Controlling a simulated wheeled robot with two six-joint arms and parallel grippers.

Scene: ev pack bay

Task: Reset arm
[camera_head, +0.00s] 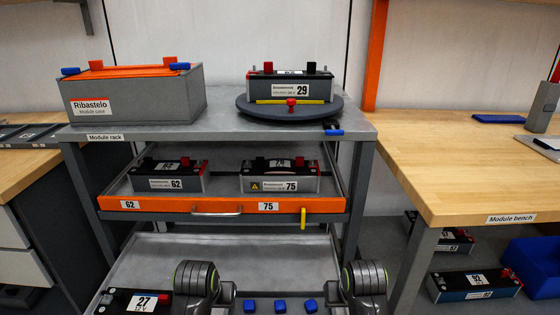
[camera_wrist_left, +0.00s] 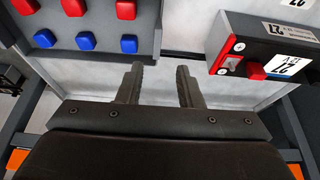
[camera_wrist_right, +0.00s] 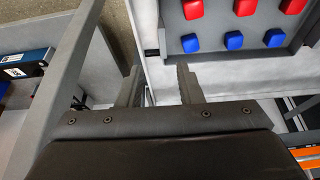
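My left gripper (camera_wrist_left: 158,68) is open and empty in the left wrist view, its two dark fingers apart over a pale shelf surface. A holder with red and blue caps (camera_wrist_left: 86,41) lies left of the fingers, and module 27 (camera_wrist_left: 262,50) lies to their right, neither touched. My right gripper (camera_wrist_right: 157,72) is open and empty in the right wrist view, beside the rack's grey frame (camera_wrist_right: 55,90). The cap holder (camera_wrist_right: 238,50) is right of its fingers. In the head view both arms show at the bottom and the fingers are hidden.
The module rack (camera_head: 225,122) carries a Ribastelo case (camera_head: 140,95) and module 29 (camera_head: 290,85) on a round turntable (camera_head: 250,107). An orange-fronted drawer (camera_head: 180,204) holds modules 62 (camera_head: 165,180) and 75 (camera_head: 280,180). The module bench (camera_head: 460,150) stands right; its near top is clear.

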